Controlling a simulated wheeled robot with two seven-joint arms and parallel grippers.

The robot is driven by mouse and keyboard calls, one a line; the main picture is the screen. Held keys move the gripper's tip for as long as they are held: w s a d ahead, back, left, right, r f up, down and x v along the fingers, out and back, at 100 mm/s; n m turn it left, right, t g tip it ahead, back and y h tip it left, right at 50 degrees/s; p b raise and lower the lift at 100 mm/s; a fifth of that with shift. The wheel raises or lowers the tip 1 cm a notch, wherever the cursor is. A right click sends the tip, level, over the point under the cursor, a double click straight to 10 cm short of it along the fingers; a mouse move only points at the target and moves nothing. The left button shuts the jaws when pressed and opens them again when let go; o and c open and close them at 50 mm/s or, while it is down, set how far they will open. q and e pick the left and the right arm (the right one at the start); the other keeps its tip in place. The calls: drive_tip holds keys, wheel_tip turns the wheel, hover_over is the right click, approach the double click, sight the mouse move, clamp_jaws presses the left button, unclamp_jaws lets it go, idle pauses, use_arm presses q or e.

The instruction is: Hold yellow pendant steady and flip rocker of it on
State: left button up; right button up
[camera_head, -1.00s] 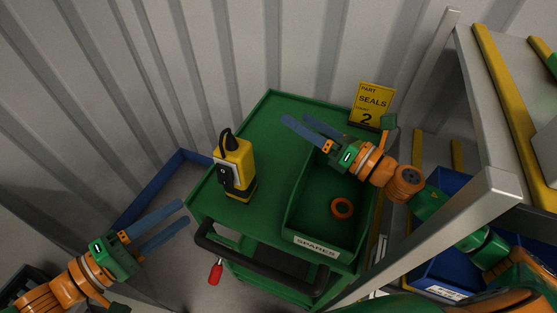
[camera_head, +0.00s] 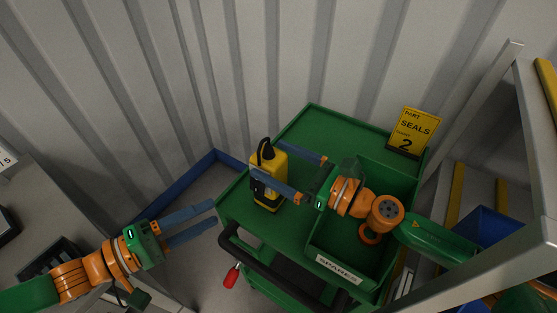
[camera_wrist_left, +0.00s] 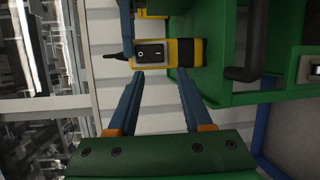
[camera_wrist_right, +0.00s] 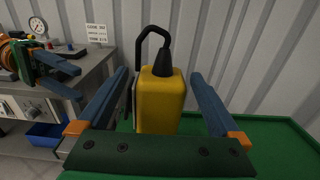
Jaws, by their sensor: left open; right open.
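The yellow pendant (camera_head: 273,163) stands upright on the green cart top (camera_head: 313,128), with a black cable loop on top. In the right wrist view the pendant (camera_wrist_right: 160,102) stands between the blue fingers of my right gripper (camera_wrist_right: 165,85), which is open with a gap at the finger on the right. In the left wrist view the pendant (camera_wrist_left: 184,52) shows its black rocker (camera_wrist_left: 152,52) with white marks; the rocker's position is too small to tell. My left gripper (camera_head: 214,219) is open and empty, left of the cart and apart from the pendant.
A yellow SEALS sign (camera_head: 413,131) stands at the back right. The cart's black handle (camera_head: 262,262) runs along the front. A grey rack post (camera_head: 470,105) rises at right.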

clamp_jaws()
use_arm(q)
drive_tip(key=c, duration=0.4)
drive_tip(key=m, duration=0.2)
drive_tip(key=w+r+m+h, duration=0.1)
drive_tip(key=m, duration=0.2)
drive_tip(key=r+m, duration=0.1)
drive_tip(key=m, duration=0.1)
drive_tip(key=shift+w+a+m+h, duration=0.25)
drive_tip(key=shift+a+m+h, duration=0.05)
drive_tip(key=shift+a, duration=0.1)
clamp_jaws()
drive_tip(key=shift+s+a+f+m+g+h, duration=0.2)
drive_tip(key=shift+a+m+g, duration=0.75)
drive_tip(key=shift+m, duration=4.6)
drive_tip(key=shift+s+a+f+m+g+h, duration=0.25)
drive_tip(key=shift+a+m+g, duration=0.7)
drive_tip(key=shift+m, duration=4.55)
drive_tip(key=shift+s+a+f+m+g+h, duration=0.1)
drive_tip(key=shift+a+f+m+g+h, duration=0.8)
drive_tip(key=shift+m, duration=4.65)
drive_tip(key=shift+w+d+r+g+y, duration=0.1)
drive_tip(key=shift+d+r+g+y, duration=0.4)
drive_tip(key=shift+r+y, duration=0.15)
